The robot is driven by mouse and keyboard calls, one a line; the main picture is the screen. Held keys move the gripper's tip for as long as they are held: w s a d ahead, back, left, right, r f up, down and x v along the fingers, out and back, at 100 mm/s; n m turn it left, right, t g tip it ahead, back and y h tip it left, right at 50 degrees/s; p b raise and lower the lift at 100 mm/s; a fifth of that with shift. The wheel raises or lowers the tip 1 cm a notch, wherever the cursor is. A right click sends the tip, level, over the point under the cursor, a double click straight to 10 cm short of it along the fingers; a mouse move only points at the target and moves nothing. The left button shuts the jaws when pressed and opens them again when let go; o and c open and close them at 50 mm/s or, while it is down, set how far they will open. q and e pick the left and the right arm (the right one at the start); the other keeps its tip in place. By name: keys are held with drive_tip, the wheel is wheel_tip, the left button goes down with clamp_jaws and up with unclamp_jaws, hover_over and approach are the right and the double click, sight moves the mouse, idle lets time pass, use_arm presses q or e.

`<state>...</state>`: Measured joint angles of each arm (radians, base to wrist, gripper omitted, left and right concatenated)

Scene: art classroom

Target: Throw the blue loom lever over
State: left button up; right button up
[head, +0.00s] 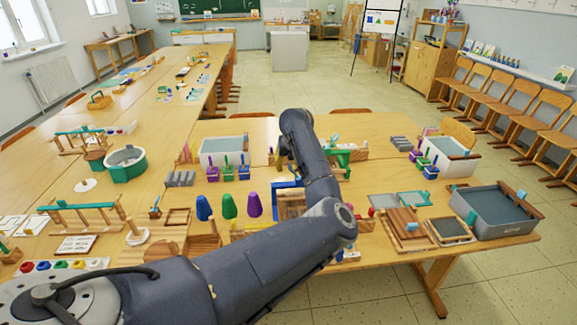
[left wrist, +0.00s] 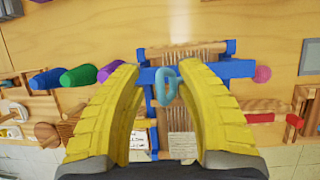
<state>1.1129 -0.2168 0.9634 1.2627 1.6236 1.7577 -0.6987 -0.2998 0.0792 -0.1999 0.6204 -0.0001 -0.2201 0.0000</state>
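The blue loom (left wrist: 230,69) lies below my left gripper, with a blue crossbar and pale threads on a wooden bed. A light-blue loop-shaped handle (left wrist: 166,92), which looks like the lever, stands at the crossbar. In the left wrist view it shows between the two yellow fingers of my left gripper (left wrist: 158,72). The fingers are apart, and I see no contact with the handle. My right gripper is not in view.
Blue, green and purple cones (head: 228,206) stand left of the loom. Wooden boards (head: 403,222) and a grey tub (head: 495,212) are on the right. A white tub (head: 222,150) stands behind. Small wooden pieces crowd the table around the loom.

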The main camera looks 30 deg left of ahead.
use_arm(q)
drive_tip(key=c, duration=0.6)
clamp_jaws()
drive_tip(key=shift+s+a, duration=0.1)
drive_tip(key=shift+a+r, duration=0.1)
